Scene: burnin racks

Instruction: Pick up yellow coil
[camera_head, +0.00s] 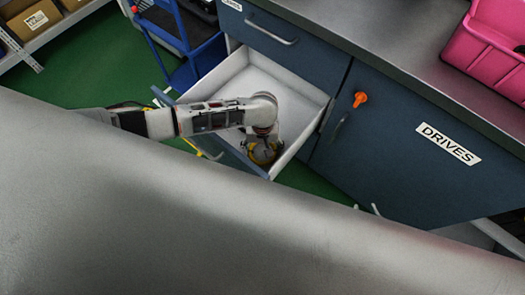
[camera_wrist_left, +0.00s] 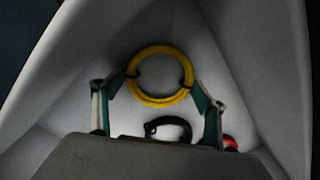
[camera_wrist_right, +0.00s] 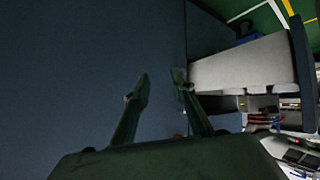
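The yellow coil (camera_wrist_left: 160,101) lies in the pulled-out drawer (camera_head: 237,62), as a ring with dark ties at its sides. My left gripper (camera_head: 263,152) reaches down into the drawer's front corner over the coil, whose yellow (camera_head: 262,155) partly shows there. In the left wrist view my left gripper (camera_wrist_left: 160,85) has its fingers spread, one on each side of the coil. The fingertips are very close to its outer edge; I cannot tell whether they touch. My right gripper (camera_wrist_right: 160,84) is open and empty in front of a dark blue surface (camera_wrist_right: 90,70).
A black ring-shaped item (camera_wrist_left: 183,124) and a red item (camera_wrist_left: 230,143) show near the left gripper's base. Drawer walls surround the gripper. A blue cabinet with a DRIVES label (camera_head: 448,144) stands right, with a pink bin (camera_head: 490,45) on top. A blue cart (camera_head: 188,45) stands behind.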

